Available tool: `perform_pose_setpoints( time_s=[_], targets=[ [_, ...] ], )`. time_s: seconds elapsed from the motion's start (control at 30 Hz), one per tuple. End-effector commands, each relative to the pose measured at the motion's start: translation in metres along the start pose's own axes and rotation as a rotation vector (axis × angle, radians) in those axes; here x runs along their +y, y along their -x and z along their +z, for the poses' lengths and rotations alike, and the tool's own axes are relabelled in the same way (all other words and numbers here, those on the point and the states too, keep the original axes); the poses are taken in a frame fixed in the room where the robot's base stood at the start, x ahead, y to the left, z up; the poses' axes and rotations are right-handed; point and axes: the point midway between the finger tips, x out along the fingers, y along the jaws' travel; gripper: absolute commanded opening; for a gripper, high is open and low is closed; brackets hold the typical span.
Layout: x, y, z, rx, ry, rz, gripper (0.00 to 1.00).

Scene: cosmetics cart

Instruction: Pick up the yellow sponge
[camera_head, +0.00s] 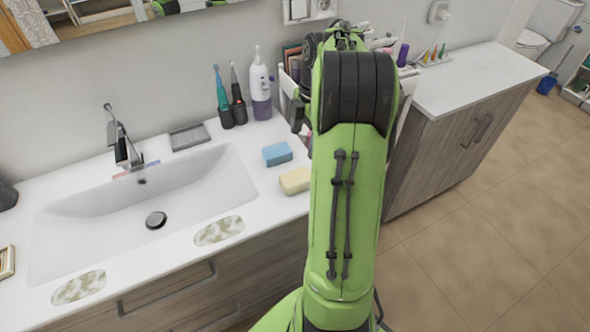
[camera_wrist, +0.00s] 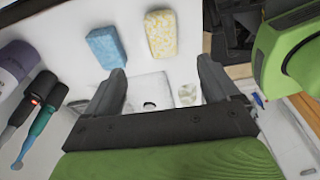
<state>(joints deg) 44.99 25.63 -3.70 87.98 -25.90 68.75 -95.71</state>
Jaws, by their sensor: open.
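The yellow sponge (camera_head: 295,181) lies on the white counter to the right of the sink, partly beside my green arm in the head view. In the wrist view the yellow sponge (camera_wrist: 161,34) is at the top middle, beyond the fingertips. A blue sponge (camera_head: 277,154) lies just behind it on the counter, and it shows left of the yellow one in the wrist view (camera_wrist: 107,46). My gripper (camera_wrist: 162,75) is open, with nothing between its fingers, and is apart from both sponges.
A white sink (camera_head: 140,200) with a faucet (camera_head: 122,140) lies to the left. Electric toothbrushes (camera_head: 238,95) and a white and purple bottle (camera_head: 260,85) stand behind the sponges. A cart (camera_head: 404,105) stands behind my arm. Oval patterned pieces (camera_head: 219,231) lie along the front counter edge.

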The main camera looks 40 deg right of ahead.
Motion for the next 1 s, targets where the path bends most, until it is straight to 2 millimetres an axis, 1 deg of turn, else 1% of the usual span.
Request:
perform_pose_setpoints(
  time_s=[0.03,0.2,0.3,0.47,0.63,0.73,1.0],
  targets=[
    [-0.001,-0.019,-0.001,0.001,0.003,-0.005,0.88],
    [-0.001,-0.062,-0.001,0.002,0.000,-0.006,0.88],
    [-0.001,-0.081,-0.001,0.001,-0.002,-0.004,0.88],
    [-0.001,-0.099,-0.001,0.001,-0.001,-0.003,0.88],
    [-0.003,-0.132,-0.003,0.001,-0.001,-0.004,0.88],
    [-0.002,-0.142,-0.002,0.000,-0.002,-0.002,0.88],
    [-0.002,-0.142,-0.002,-0.001,-0.002,0.000,0.88]
  ],
)
